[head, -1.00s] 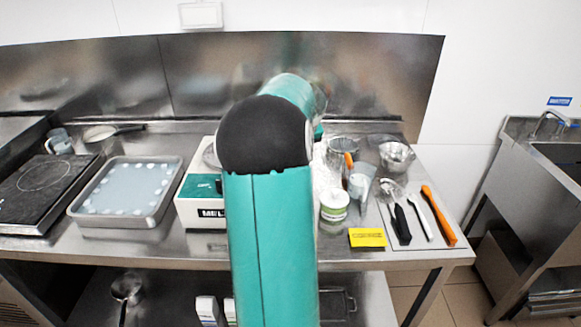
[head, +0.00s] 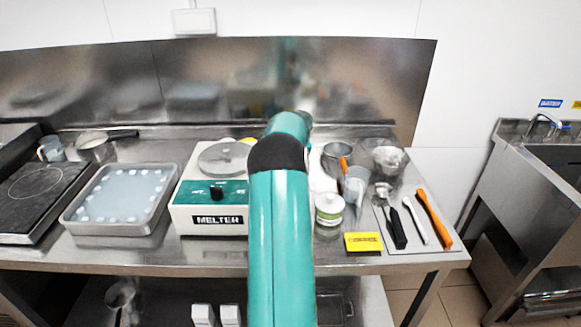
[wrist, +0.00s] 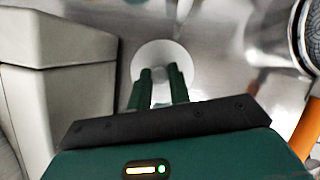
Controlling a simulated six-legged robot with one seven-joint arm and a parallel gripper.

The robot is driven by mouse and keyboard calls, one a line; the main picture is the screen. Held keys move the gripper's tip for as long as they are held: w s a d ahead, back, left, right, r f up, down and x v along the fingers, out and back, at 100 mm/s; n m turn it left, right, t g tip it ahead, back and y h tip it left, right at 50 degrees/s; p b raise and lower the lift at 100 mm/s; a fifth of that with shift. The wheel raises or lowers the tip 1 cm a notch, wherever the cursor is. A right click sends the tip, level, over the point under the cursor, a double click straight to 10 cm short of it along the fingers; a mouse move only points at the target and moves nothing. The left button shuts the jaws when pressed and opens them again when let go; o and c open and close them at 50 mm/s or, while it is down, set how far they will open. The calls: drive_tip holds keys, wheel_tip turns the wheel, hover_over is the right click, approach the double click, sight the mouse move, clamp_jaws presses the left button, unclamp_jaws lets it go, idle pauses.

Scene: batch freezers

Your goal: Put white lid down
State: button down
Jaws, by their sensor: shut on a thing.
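The white lid (wrist: 155,50) is a round disc at the tips of my gripper (wrist: 161,72) in the wrist view. The two dark green fingers are shut on it with a narrow gap between them. A steel surface lies behind it; I cannot tell whether the lid touches that surface. In the head view my arm hides both gripper and lid.
The melter (head: 208,205) stands left of my arm; its pale casing (wrist: 70,80) fills the wrist view's left. A tray (head: 120,200) is farther left.

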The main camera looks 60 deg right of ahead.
drive_tip(key=shift+f, duration=0.8)
drive_tip(key=shift+f, duration=0.1)
drive_tip(key=c, duration=1.3)
unclamp_jaws()
drive_tip(key=v, duration=1.2)
